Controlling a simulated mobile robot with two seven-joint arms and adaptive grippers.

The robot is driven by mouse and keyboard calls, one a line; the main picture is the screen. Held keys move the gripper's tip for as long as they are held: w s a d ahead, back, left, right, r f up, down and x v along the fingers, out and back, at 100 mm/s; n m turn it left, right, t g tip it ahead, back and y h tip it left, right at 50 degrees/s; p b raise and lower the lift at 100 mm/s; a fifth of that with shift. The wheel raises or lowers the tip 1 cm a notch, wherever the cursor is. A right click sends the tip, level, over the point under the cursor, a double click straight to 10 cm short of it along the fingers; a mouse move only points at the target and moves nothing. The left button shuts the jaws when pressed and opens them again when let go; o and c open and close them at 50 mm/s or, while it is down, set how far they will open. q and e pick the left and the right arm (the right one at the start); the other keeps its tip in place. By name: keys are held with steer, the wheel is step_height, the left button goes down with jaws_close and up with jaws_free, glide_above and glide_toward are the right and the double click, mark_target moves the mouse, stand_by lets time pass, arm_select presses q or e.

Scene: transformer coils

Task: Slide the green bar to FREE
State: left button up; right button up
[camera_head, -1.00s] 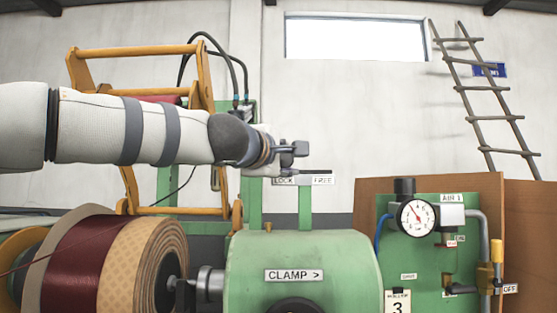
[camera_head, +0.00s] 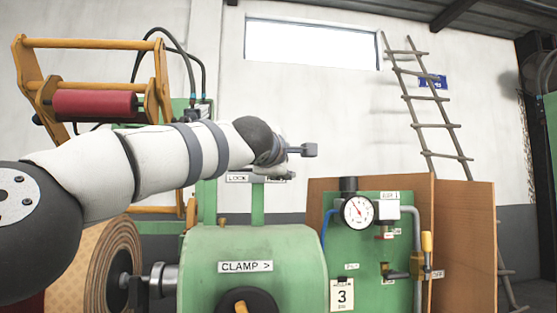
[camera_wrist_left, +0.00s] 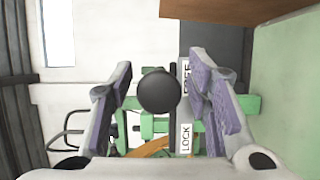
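The LOCK label (camera_head: 237,177) and the partly covered FREE label (camera_head: 275,178) sit atop the green posts behind the clamp housing. In the left wrist view LOCK (camera_wrist_left: 186,139) is low and FREE (camera_wrist_left: 186,79) is above it. A black round knob (camera_wrist_left: 158,91) stands between my left gripper's (camera_wrist_left: 165,92) two spread purple-padded fingers, with gaps on both sides. A dark rod and green pieces (camera_wrist_left: 150,125) lie behind the knob; I cannot tell which is the green bar. In the head view my left gripper (camera_head: 300,150) is over the FREE side. My right gripper is not in view.
The green CLAMP housing (camera_head: 250,280) stands below my left arm, with a wound coil (camera_head: 105,265) to its left. A green gauge panel (camera_head: 360,240) and brown boards (camera_head: 465,225) stand to the right. An orange frame (camera_head: 95,43) with a red roller rises at the left.

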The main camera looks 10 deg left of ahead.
arm_select(q)
steer(key=shift+a, duration=0.15)
steer(key=shift+s+r, duration=0.1)
steer(key=shift+s, duration=0.05)
steer(key=s+a, duration=0.1)
steer(key=s, duration=1)
steer(key=shift+s+a, duration=0.15)
steer(key=shift+s, duration=0.2)
